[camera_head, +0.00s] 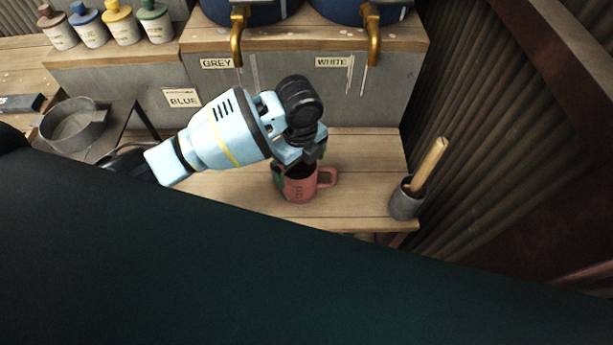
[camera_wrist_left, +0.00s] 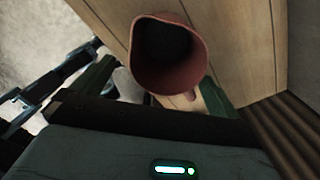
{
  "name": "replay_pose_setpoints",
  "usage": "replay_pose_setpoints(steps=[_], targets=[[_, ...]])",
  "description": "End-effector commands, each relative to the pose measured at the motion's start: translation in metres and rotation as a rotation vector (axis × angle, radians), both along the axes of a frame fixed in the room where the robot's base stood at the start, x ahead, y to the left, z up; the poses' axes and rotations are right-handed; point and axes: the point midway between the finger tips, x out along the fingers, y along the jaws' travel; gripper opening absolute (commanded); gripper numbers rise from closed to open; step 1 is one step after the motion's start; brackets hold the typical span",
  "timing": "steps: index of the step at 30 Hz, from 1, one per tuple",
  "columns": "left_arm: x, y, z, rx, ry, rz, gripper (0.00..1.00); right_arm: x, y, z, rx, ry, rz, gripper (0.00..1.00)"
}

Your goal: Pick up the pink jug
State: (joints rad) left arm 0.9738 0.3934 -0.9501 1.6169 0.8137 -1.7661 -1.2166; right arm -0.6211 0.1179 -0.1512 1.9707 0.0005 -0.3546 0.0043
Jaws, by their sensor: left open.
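The pink jug (camera_head: 302,192) stands upright on the wooden bench, its handle pointing right in the head view. My left gripper (camera_head: 296,168) is over the jug from above and behind, with one dark green finger beside its left side. The other finger is mostly hidden in the head view. In the left wrist view the jug (camera_wrist_left: 170,76) shows its open, dark mouth, and the open fingers of the left gripper (camera_wrist_left: 155,95) lie to its two sides. Whether a finger touches the jug I cannot tell. My right gripper is not in view.
A grey cup (camera_head: 405,203) with a wooden-handled tool stands right of the jug. Barrels with brass taps (camera_head: 372,40) sit on the raised shelf behind. A metal pan (camera_head: 75,125) is at left, below several lidded jars (camera_head: 122,28). A corrugated wall (camera_head: 480,100) bounds the right.

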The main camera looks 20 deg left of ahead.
Motion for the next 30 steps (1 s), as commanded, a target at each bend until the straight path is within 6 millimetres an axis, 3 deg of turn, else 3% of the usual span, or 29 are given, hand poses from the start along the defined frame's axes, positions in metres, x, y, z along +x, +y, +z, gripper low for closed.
replay_pose_setpoints(steps=[5,15,25,30], targets=[[0.001,0.000,-0.004,0.000,0.000,0.000,1.00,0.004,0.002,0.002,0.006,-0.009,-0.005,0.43],[0.008,0.001,-0.047,0.001,0.001,-0.001,1.00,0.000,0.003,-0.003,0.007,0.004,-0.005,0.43],[0.009,0.001,-0.052,-0.001,-0.003,-0.001,1.00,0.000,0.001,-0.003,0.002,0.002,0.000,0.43],[0.009,0.001,-0.052,-0.001,-0.003,-0.001,0.78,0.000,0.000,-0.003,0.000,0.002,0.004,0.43]])
